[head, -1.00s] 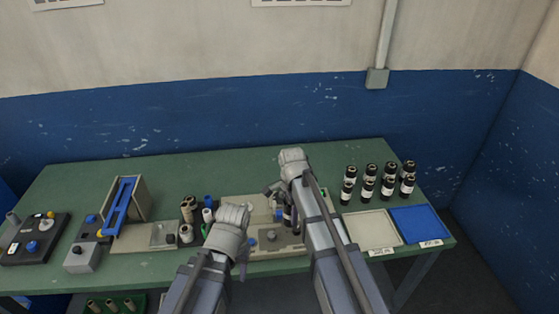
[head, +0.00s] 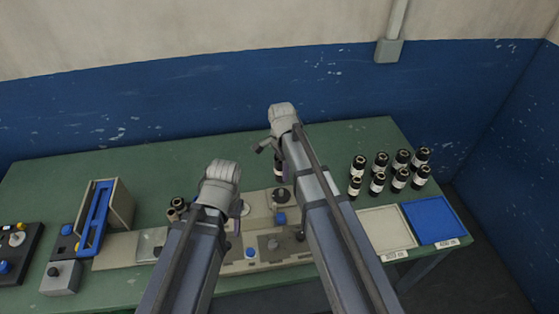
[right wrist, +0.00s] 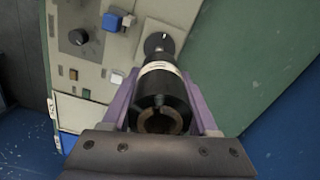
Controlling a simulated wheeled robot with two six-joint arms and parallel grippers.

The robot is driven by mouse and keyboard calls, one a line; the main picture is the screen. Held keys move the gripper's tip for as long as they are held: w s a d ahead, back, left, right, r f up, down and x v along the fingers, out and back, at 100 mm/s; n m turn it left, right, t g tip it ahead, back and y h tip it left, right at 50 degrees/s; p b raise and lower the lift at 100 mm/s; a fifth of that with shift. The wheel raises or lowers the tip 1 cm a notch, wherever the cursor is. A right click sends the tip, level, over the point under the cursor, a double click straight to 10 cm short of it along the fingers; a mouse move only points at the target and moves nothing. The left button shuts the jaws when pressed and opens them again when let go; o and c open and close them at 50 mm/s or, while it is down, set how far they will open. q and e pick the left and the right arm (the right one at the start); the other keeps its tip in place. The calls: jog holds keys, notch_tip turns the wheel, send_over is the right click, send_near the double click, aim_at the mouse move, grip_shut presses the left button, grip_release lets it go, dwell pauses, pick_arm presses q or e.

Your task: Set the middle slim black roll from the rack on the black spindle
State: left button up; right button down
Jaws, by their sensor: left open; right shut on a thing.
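My right gripper (head: 273,152) is shut on a black roll (head: 279,168) with a pale band. The roll hangs roughly upright above the machine's dark round spindle base (head: 281,195). In the right wrist view the roll (right wrist: 160,98) sits between the purple fingers, its hollow end facing the camera. The dark spindle base (right wrist: 158,43) shows just beyond its far end; a gap or contact there cannot be judged. My left gripper (head: 236,225) is open over the machine's left part, its fingers mostly hidden by my arm.
Several black rolls (head: 377,183) with white labels stand at the right of the green table. A cream tray (head: 387,230) and a blue tray (head: 434,221) lie in front. The beige machine panel (head: 262,210) carries blue buttons. A blue-railed unit (head: 97,217) stands left.

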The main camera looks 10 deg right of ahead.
aim_at(281, 191)
jog(key=shift+f+b, duration=0.7)
jog(key=shift+b, duration=0.05)
pick_arm(q)
notch_tip(281, 191, down, 5)
jog(key=b, duration=0.3)
pick_arm(e)
notch_tip(281, 191, down, 4)
jog(key=shift+r, duration=0.25)
pick_arm(q)
jog(key=shift+s+f+b, duration=0.1)
jog(key=shift+f+b, duration=0.05)
jog(key=shift+b, duration=0.25)
pick_arm(e)
jog(key=shift+s+f, duration=0.1)
jog(key=shift+f, duration=0.1)
pick_arm(q)
jog(key=shift+f, duration=0.25)
pick_arm(e)
jog(key=shift+f, duration=0.2)
pick_arm(q)
jog(key=shift+f+b, duration=0.1)
jog(key=shift+b, duration=0.25)
pick_arm(e)
jog(key=shift+f, duration=0.1)
pick_arm(q)
jog(key=shift+f+b, duration=0.45)
jog(key=shift+b, duration=0.05)
pick_arm(e)
jog(key=shift+f, duration=0.5)
